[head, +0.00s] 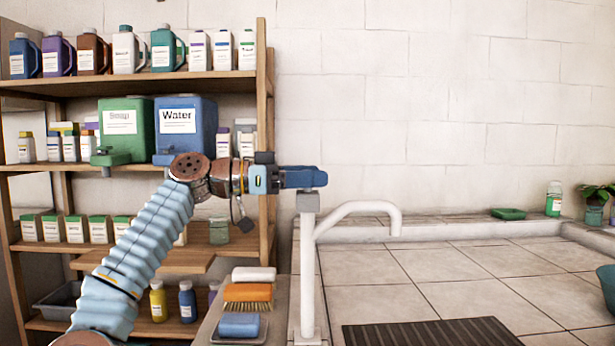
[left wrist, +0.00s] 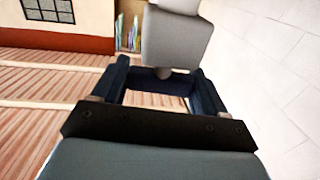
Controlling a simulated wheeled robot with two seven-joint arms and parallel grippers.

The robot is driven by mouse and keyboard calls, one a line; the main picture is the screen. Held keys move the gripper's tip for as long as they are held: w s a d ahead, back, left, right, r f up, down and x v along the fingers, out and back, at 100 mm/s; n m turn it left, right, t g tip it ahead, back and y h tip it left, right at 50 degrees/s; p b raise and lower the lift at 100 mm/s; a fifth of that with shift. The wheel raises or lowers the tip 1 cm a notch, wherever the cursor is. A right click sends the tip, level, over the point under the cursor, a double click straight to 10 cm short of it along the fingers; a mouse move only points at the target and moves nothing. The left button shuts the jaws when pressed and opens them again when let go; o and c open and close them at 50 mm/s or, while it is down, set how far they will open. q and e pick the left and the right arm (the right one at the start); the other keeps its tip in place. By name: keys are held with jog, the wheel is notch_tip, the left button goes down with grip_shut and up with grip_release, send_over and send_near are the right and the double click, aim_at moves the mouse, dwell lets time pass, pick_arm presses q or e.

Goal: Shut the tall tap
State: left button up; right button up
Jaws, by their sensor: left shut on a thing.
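The tall tap is a white pipe (head: 307,270) with a curved spout (head: 360,208) reaching right over the tiled basin top. My left gripper (head: 318,177) comes in level from the left and is shut on the handle at the top of the tap. In the left wrist view the blue fingers (left wrist: 160,82) stand either side of the handle's lower part; the exact contact is partly hidden. No water stream shows under the spout. My right gripper is not in view.
A wooden shelf (head: 140,86) with bottles and the green Soap and blue Water containers stands left. A brush (head: 248,292) and a blue sponge (head: 239,325) lie beside the tap's base. A dark ribbed mat (head: 430,333) lies right of it. Space above the spout is clear.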

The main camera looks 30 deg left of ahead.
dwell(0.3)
pick_arm(q)
jog(key=o, duration=1)
jog(key=v, duration=1.3)
jog(key=shift+s+a, duration=0.25)
jog(key=shift+a, duration=0.05)
